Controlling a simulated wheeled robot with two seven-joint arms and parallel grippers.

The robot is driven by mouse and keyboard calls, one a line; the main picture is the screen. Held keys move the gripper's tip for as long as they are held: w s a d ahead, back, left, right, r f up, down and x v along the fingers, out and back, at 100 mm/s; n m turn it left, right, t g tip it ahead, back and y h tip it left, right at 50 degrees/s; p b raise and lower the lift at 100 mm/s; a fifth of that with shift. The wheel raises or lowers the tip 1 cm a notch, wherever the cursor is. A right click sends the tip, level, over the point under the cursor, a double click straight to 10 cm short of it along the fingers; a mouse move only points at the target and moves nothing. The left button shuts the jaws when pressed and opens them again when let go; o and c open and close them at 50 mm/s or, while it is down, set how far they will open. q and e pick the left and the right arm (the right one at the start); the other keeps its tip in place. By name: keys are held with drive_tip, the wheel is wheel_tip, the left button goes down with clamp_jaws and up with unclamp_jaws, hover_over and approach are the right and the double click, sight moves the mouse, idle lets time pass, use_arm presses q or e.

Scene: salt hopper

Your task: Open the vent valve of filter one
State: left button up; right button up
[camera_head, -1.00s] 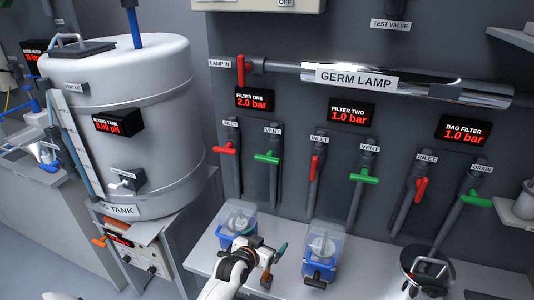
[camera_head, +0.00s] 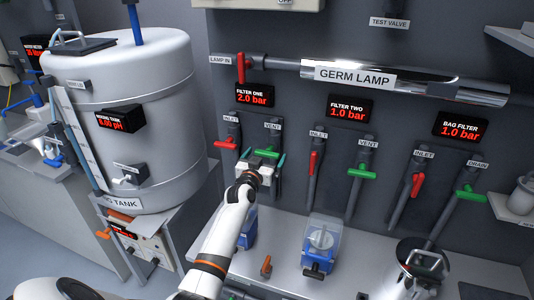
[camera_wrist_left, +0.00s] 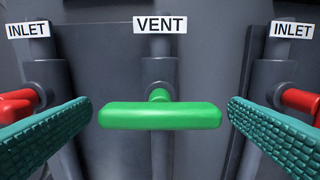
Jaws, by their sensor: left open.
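The green vent handle of filter one (camera_head: 268,154) lies crosswise on its pipe, under the VENT label and below the FILTER ONE display (camera_head: 255,96), which reads 2.0 bar. My left gripper (camera_head: 262,162) is at this handle. In the left wrist view the handle (camera_wrist_left: 160,115) sits level between the two teal fingertips, with a gap on each side. The left gripper (camera_wrist_left: 160,122) is open and holds nothing. My right gripper is not in view.
The red inlet handle of filter one (camera_head: 226,144) is close on the left. Filter two's red inlet handle (camera_head: 314,163) is on the right. Below, a blue-based clear housing (camera_head: 320,244) stands on the bench (camera_head: 285,232). The tank (camera_head: 140,75) stands at left.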

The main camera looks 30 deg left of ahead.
use_arm(q)
drive_tip(key=shift+x, duration=0.8)
drive_tip(key=shift+w, duration=0.2)
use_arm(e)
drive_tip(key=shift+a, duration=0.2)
use_arm(q)
drive_tip(key=shift+c, duration=0.6)
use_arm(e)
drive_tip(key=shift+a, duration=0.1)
use_arm(q)
drive_tip(key=c, duration=0.9)
